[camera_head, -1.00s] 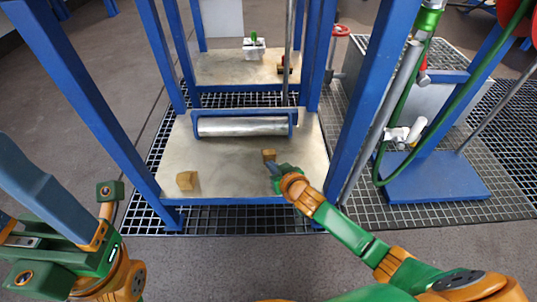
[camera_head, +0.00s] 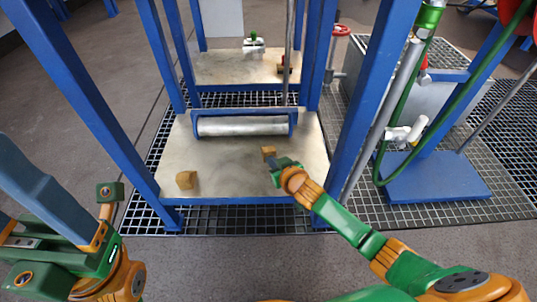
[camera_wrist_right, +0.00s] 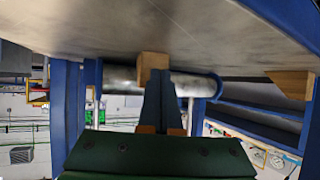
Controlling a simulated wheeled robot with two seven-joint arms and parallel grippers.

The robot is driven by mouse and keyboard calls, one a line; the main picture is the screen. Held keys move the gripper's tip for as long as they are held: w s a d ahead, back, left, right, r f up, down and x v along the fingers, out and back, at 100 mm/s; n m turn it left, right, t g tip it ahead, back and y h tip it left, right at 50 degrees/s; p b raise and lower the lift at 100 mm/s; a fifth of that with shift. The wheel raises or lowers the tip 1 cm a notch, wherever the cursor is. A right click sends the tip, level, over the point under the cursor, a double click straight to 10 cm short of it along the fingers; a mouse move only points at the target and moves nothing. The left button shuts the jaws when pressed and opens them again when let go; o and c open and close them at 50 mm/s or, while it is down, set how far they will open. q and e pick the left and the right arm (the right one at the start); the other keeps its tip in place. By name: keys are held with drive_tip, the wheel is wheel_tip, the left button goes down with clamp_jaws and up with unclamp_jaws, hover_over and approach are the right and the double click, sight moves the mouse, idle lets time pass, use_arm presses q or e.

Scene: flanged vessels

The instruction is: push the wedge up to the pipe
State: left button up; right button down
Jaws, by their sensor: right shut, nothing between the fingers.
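A small tan wooden wedge (camera_head: 268,152) lies on the metal plate, in front of the silver pipe (camera_head: 243,127), with a gap of bare plate between them. A second wedge (camera_head: 187,180) lies farther left. My right gripper (camera_head: 271,162) is shut and empty, its tips at the near side of the right wedge. In the wrist view the closed fingers (camera_wrist_right: 158,75) overlap this wedge (camera_wrist_right: 152,65), with the pipe (camera_wrist_right: 190,83) beyond; contact looks likely. The other wedge (camera_wrist_right: 290,84) shows at right. My left gripper (camera_head: 20,215) is at the left edge, fingers apart, partly cut off.
The metal plate (camera_head: 225,175) has blue frame posts (camera_head: 368,110) at its sides and a blue rail (camera_head: 240,201) along its front. A blue bracket (camera_head: 294,120) holds the pipe's ends. The plate between the two wedges is clear.

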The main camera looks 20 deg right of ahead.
sight(272, 153)
drive_tip(key=shift+w+d+b, duration=0.25)
drive_tip(key=shift+w+b, duration=0.1)
drive_tip(key=shift+w, duration=0.4)
drive_tip(key=shift+w+d+b, duration=0.2)
drive_tip(key=shift+w+b, duration=0.1)
drive_tip(key=shift+w, duration=0.45)
drive_tip(key=shift+w+d+b, duration=0.15)
drive_tip(key=shift+w+b, duration=0.2)
drive_tip(key=shift+w, duration=0.15)
drive_tip(key=shift+w+d+b, duration=0.15)
drive_tip(key=shift+w+b, duration=0.15)
drive_tip(key=shift+w, duration=0.2)
drive_tip(key=s+p, duration=0.2)
drive_tip(key=s+a+p, duration=0.1)
drive_tip(key=s+p, duration=0.2)
drive_tip(key=s, duration=0.1)
drive_tip(key=shift+a+r+p, duration=0.15)
drive_tip(key=shift+a+p, duration=0.25)
drive_tip(key=shift+s+a, duration=0.1)
drive_tip(key=shift+s, duration=0.3)
